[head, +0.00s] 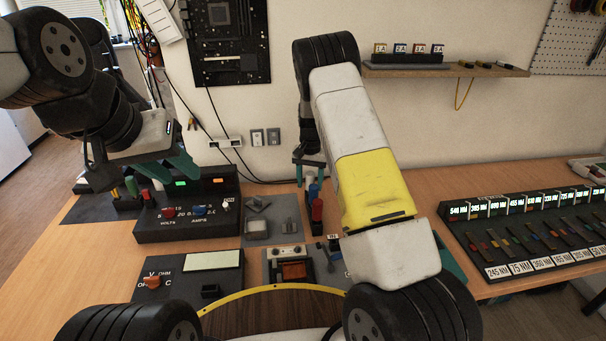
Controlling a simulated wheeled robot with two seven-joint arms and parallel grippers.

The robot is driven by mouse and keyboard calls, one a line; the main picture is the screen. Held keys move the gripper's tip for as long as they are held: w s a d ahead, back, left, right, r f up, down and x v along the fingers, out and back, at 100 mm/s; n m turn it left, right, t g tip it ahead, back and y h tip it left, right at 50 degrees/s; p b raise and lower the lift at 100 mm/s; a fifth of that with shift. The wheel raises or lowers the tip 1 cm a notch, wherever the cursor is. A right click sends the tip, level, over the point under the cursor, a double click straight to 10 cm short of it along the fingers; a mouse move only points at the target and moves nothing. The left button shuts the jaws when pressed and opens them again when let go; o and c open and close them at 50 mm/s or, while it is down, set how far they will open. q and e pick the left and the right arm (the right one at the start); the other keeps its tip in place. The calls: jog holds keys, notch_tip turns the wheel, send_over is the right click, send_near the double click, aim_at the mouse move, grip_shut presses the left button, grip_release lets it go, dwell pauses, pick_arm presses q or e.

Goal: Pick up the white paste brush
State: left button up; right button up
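I cannot make out a white paste brush for certain. A small white upright piece (158,184) shows beneath my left gripper (146,176), beside a green one (131,186); I cannot tell if it is the brush. The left gripper points down over the back left of the bench, its teal fingers spread apart, with nothing visibly held. My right gripper (308,160) is small and partly hidden behind its own arm, above blue and red upright handles (316,208). Its opening is unclear.
A dark power supply (187,222) with red and blue knobs and a meter (190,277) stand on the wooden bench. A grey tray (271,218) lies beside them. A labelled rack (530,233) fills the right. A shelf (440,70) hangs on the wall.

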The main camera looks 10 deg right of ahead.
jog(key=shift+c, duration=0.2)
grip_shut()
notch_tip(320, 180, up, 10)
jog(key=shift+r, duration=0.1)
dwell(0.4)
